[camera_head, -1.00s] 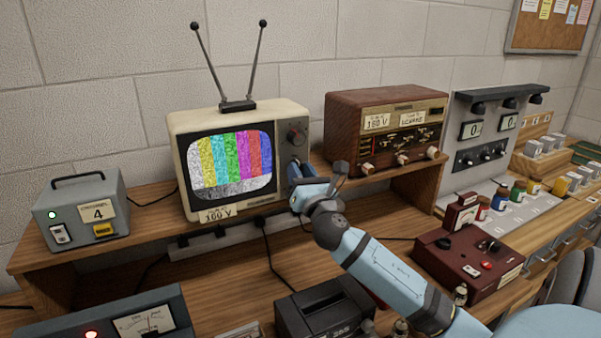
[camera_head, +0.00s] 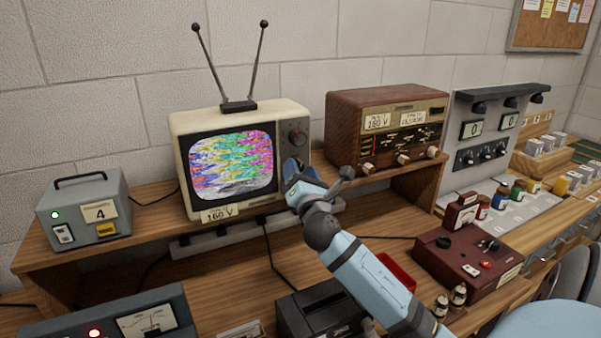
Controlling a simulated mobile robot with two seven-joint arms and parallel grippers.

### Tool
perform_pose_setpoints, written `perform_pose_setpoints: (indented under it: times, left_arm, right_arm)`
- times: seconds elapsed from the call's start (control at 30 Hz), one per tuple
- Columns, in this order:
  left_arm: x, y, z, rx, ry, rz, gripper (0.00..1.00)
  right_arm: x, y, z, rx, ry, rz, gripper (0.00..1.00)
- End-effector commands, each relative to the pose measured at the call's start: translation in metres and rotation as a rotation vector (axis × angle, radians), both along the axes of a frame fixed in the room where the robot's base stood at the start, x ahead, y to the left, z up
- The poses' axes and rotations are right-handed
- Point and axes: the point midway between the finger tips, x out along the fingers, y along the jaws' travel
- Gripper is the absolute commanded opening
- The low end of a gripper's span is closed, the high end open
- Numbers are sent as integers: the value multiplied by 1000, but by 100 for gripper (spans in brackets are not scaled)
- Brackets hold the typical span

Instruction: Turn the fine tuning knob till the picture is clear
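The cream television (camera_head: 290,113) stands on the wooden shelf, with two antenna rods on top. Its screen (camera_head: 232,162) is lit and shows coloured bands broken into jagged, noisy waves. A large round dial (camera_head: 297,138) shows at the upper right of its front. My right gripper (camera_head: 292,170) is at the lower right of the television's front, below that dial. The gripper hides this part of the front, so the fine tuning knob cannot be made out. Its fingers point at the television, and I cannot tell whether they hold anything. My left gripper is not in view.
A brown radio (camera_head: 385,105) stands right of the television, and a grey box (camera_head: 84,212) marked 4 stands left. A maroon instrument (camera_head: 470,262) and a black device (camera_head: 325,312) are on the bench below. My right arm crosses above the bench.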

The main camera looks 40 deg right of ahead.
Motion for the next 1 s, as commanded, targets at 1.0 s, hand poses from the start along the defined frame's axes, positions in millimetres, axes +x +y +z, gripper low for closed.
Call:
perform_pose_setpoints:
  times: [1.0]
  left_arm:
    - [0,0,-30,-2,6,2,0]
  right_arm:
    - [-108,56,-46,0,1,1,54]
